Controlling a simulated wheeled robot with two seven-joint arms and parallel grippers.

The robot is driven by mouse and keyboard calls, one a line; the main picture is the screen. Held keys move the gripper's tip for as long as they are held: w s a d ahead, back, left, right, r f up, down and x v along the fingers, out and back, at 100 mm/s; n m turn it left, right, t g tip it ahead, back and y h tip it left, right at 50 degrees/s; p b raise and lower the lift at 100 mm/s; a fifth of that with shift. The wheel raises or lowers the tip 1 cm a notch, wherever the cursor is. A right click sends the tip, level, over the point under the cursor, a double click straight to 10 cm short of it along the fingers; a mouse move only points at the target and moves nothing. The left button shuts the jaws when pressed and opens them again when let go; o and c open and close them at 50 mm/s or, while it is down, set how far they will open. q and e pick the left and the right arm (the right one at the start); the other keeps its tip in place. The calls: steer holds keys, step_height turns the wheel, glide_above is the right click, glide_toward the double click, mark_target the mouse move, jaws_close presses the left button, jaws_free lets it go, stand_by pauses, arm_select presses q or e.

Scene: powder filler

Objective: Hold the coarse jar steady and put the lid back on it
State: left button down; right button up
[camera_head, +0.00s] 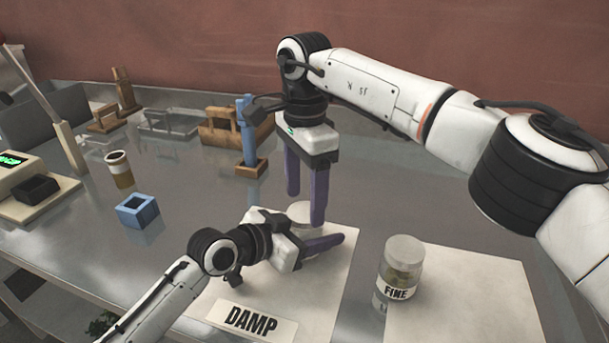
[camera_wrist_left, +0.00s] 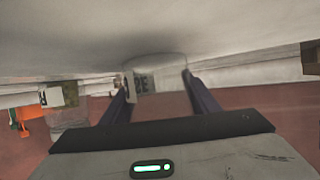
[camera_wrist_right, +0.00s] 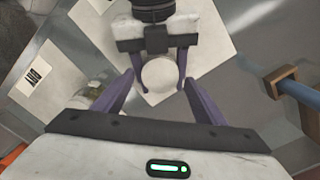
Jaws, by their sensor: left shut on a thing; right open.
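The DAMP card (camera_head: 252,318) lies at the front. A blue post on a wooden base (camera_head: 247,140), a blue box (camera_head: 138,210), a cup (camera_head: 119,170) and a scale (camera_head: 35,187) stand to the left.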

steer(key=shift+f, duration=0.95)
steer(key=c, duration=1.1)
steer(key=m, duration=0.6)
steer(key=shift+m, duration=0.3)
steer(key=o, duration=1.2)
steer(key=shift+c, duration=0.2)
steer(key=shift+s, duration=0.1)
steer(key=shift+r, duration=2.3)
